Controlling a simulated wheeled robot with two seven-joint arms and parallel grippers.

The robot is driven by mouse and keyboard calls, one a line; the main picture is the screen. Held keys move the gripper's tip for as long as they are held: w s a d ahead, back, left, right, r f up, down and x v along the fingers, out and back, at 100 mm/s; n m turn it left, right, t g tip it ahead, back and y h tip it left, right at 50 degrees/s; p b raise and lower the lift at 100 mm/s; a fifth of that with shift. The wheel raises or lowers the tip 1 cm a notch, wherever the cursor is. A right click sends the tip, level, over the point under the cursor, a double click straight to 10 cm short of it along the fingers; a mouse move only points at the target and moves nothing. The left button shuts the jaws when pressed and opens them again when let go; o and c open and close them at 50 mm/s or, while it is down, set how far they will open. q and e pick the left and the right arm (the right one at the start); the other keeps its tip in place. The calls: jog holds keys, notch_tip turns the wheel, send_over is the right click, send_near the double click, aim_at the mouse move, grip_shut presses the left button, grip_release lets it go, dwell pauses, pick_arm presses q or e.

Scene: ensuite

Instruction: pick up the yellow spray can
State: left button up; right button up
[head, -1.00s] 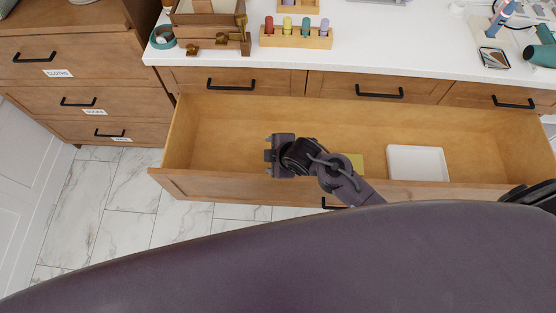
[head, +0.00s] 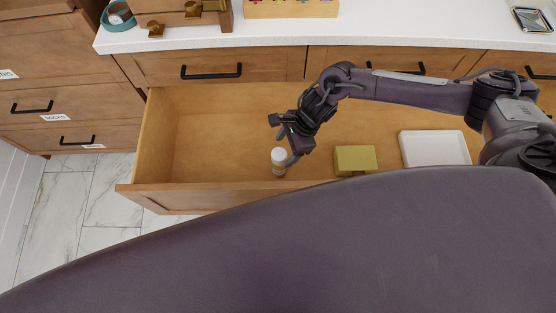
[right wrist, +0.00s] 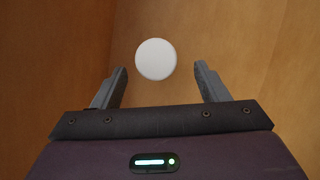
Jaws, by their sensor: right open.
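A small upright can with a white cap (head: 279,156) stands in the open drawer, near its front wall. Its lower body looks pale yellowish in the head view, but it is too small to tell clearly. In the right wrist view its round white cap (right wrist: 156,59) shows from above, just beyond and between the fingertips. My right gripper (head: 281,139) is open and empty, close to the can, with a finger at either side of its line. I cannot tell whether a finger touches it. My left gripper is not in view.
The wooden drawer (head: 205,135) is pulled out. A yellow-green box (head: 354,159) and a white tray (head: 434,149) are in it, to the right of the can. The drawer's left part is bare. The white counter (head: 290,30) lies behind, with several items on it.

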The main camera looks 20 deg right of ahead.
aim_at(276, 160)
jog(key=x, duration=0.7)
jog(key=shift+s+a+r, duration=0.1)
jog(key=shift+s+a, duration=0.05)
jog(key=c, duration=1.1)
